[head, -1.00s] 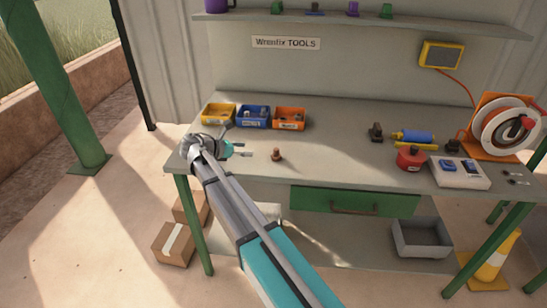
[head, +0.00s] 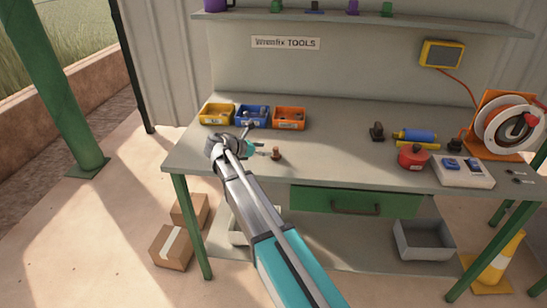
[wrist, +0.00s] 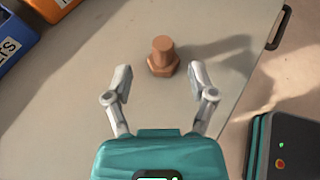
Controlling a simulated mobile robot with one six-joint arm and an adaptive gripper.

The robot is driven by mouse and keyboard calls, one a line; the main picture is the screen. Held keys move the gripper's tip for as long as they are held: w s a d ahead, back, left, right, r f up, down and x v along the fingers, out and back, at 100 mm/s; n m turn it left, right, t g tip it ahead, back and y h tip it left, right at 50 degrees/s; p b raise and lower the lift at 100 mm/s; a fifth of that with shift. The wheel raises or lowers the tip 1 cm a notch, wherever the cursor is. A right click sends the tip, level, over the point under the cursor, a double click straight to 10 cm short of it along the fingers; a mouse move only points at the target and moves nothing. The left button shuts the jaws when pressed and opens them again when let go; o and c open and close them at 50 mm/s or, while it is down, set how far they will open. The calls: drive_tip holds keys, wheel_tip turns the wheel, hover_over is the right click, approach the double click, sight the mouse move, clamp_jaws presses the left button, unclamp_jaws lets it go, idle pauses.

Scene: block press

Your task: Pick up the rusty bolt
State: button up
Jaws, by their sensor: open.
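The rusty bolt (head: 276,153) stands upright on its hexagonal head on the workbench, near the front edge. In the wrist view the orange-brown bolt (wrist: 163,57) is ahead of the fingertips, about centred between them. My gripper (wrist: 158,76) is open and empty, one finger to each side of the bolt's line, apart from it. In the head view my gripper (head: 265,151) is just left of the bolt, close to it, and the arm hides part of the gripper.
Yellow (head: 217,114), blue (head: 253,124) and orange (head: 290,125) bins stand behind the bolt. A red container (head: 412,157), a blue cylinder (head: 415,136) and a cable reel (head: 506,128) are at the right. The bench (head: 335,155) right of the bolt is clear.

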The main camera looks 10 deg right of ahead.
sight(275, 150)
drive_tip(key=shift+d+f, duration=0.1)
drive_tip(key=shift+d, duration=0.05)
drive_tip(key=b+x, duration=0.1)
drive_tip(key=x, duration=0.2)
drive_tip(key=shift+d+f+b, duration=0.1)
drive_tip(key=shift+f+b, duration=0.2)
drive_tip(key=shift+b, duration=0.1)
drive_tip(key=shift+x, duration=0.8)
drive_tip(key=shift+r, duration=0.15)
clamp_jaws()
